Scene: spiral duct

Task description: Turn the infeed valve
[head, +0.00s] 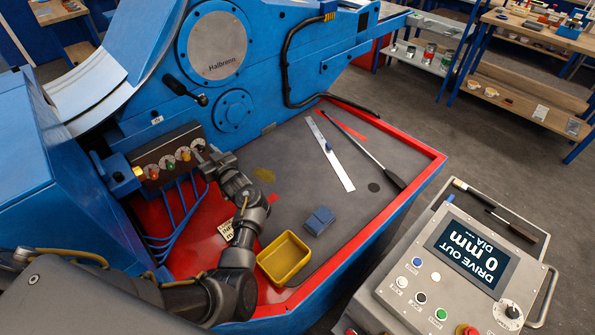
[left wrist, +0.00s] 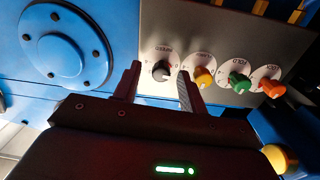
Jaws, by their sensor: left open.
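A valve panel (head: 166,154) on the blue machine carries a row of coloured knobs with small round dials. In the left wrist view they are a black knob (left wrist: 161,71), a yellow knob (left wrist: 203,77), a green knob (left wrist: 239,83) and an orange knob (left wrist: 273,88). In the head view my left gripper (head: 207,155) hides that knob. My right gripper is out of view.
Blue hoses (head: 177,212) hang below the panel. A yellow bin (head: 284,259), a blue block (head: 319,220), a steel ruler (head: 330,155) and a black-handled tool (head: 375,160) lie on the red-edged tray (head: 437,158). A control console (head: 455,265) stands at lower right.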

